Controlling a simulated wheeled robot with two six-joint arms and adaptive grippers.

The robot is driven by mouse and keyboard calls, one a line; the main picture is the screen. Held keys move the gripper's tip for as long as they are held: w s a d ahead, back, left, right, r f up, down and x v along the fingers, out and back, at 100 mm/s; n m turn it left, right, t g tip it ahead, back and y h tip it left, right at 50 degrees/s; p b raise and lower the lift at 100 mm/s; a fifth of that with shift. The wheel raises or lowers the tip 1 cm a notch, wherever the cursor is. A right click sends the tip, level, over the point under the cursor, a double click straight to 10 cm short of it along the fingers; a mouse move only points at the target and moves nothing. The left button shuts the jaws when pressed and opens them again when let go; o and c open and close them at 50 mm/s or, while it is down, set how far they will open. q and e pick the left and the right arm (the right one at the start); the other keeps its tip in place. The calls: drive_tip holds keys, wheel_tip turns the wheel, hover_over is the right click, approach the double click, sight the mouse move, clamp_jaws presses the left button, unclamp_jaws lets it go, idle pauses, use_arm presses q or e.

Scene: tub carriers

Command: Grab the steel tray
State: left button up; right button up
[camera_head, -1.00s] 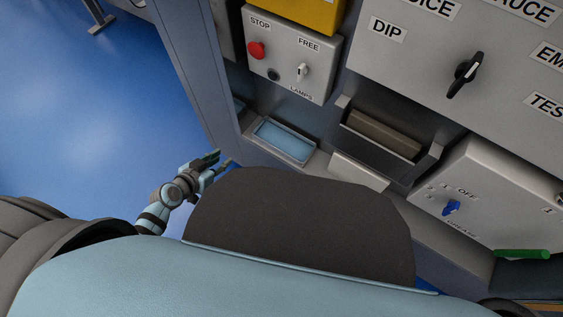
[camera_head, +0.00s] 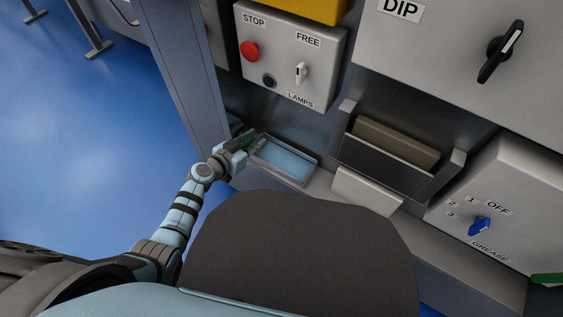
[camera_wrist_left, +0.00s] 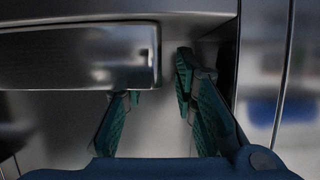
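The steel tray (camera_head: 312,172) is a shallow rectangular tray with a pale blue inside. It lies on the ledge below the lamp box in the head view. My left gripper (camera_head: 250,143) is at the tray's left end, with its fingers close to the rim. In the left wrist view the two green fingers (camera_wrist_left: 160,85) stand apart with nothing between them. A shiny metal edge (camera_wrist_left: 80,58), which looks like the tray's, is just ahead of the left finger. I cannot tell whether they touch. My right gripper is out of view.
A metal post (camera_head: 165,75) stands left of the ledge, close to my left gripper. A box with a red stop button (camera_head: 250,51) is above the tray. A steel holder with a brown block (camera_head: 395,143) is to its right.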

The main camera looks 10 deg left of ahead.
use_arm(q)
drive_tip(key=shift+w+d+f, duration=0.1)
drive_tip(key=shift+w+f, duration=0.05)
drive_tip(key=shift+w, duration=0.15)
clamp_jaws()
